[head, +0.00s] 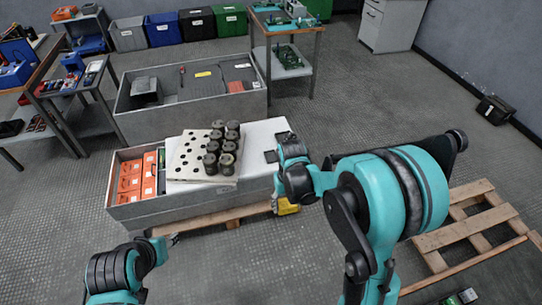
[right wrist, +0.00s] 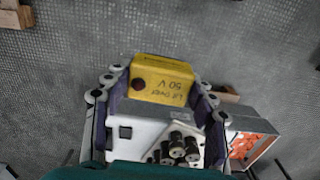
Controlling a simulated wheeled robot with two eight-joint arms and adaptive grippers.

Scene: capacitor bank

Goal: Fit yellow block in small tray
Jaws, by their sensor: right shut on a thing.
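A yellow block (head: 288,207) shows at the right end of the front crate, partly hidden by my right gripper (head: 285,190). In the right wrist view the yellow block (right wrist: 162,80), with dark lettering reading "50 V", sits between both fingers of the right gripper (right wrist: 157,84); they are shut on it. The block appears beside the crate, with floor behind it. My left gripper (head: 170,240) is low at the left, in front of the crate, apart from it; its jaw gap is too small to tell. I cannot tell which container is the small tray.
The front crate (head: 160,212) holds orange boxes (head: 138,176) and bears a white surface (head: 262,133). A perforated board (head: 182,160) with several dark cylinders (head: 211,163) lies on it. A larger grey crate (head: 215,105) stands behind. A pallet (head: 470,232) lies at right. Open floor surrounds these.

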